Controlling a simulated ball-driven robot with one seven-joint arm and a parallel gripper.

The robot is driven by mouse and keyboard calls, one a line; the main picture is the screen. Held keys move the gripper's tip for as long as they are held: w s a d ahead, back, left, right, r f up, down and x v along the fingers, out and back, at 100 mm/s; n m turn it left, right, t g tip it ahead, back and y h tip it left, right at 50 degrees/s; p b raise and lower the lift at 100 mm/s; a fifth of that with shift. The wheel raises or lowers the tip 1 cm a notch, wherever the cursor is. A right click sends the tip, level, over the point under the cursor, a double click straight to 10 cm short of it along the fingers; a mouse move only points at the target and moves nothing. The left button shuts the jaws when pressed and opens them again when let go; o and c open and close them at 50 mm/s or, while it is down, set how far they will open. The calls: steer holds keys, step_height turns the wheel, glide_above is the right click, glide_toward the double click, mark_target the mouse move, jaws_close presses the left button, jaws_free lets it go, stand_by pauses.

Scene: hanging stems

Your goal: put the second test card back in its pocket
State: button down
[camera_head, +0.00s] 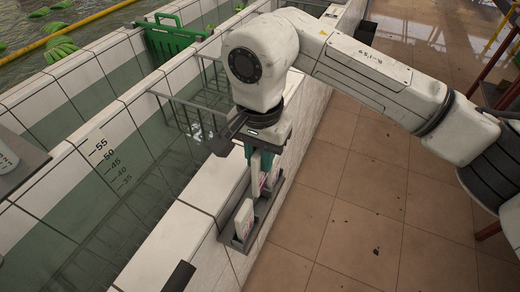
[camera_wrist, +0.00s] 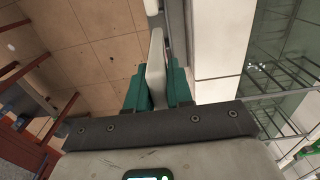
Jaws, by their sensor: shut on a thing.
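My gripper (camera_head: 262,158) is shut on a thin white test card; its two teal fingers also show in the wrist view (camera_wrist: 158,90). The card (camera_wrist: 156,62) stands edge-on between the fingers there. In the head view the gripper hangs over the grey pocket rack (camera_head: 234,242) on the outer side of the white tiled wall. Another white card (camera_head: 244,219) stands in the rack's near end. A white and red piece shows below the fingers. I cannot tell whether the held card's lower edge is inside a pocket.
The white tiled pool wall (camera_head: 185,208) runs beside the rack, with water and a metal rail (camera_head: 190,105) on its left. A green basket (camera_head: 172,38) hangs farther back. The brown tiled floor (camera_head: 345,215) to the right is clear near the rack.

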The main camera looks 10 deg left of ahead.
mark_target(260, 186)
steer(key=shift+f+b, duration=1.5)
steer(key=shift+f, duration=2.05)
steer(key=shift+f+b, duration=0.9)
steer(key=shift+f, duration=0.2)
steer(key=shift+f+b, duration=0.35)
steer(key=shift+f, duration=0.05)
steer(key=c, duration=0.9)
jaws_free()
